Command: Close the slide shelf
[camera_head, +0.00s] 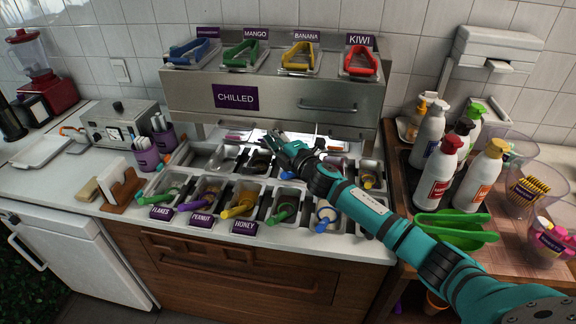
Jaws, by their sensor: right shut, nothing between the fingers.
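A steel cabinet with a purple CHILLED label (235,97) stands at the back of the counter. Its front panel (285,100) has a bar handle (333,106) at the right. A second bar handle (345,136) shows lower down, just below that panel, beside a bright gap. Which part is the slide shelf I cannot tell for sure. My right gripper (274,140) is shut and empty, over the rear topping trays and below the CHILLED panel. It is left of the lower handle and looks apart from it. My left gripper is not in view.
Topping trays (160,190) with spoons fill the counter under my arm. Colored tongs (242,54) lie on the cabinet. A toaster (120,125) and pen cups stand left.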

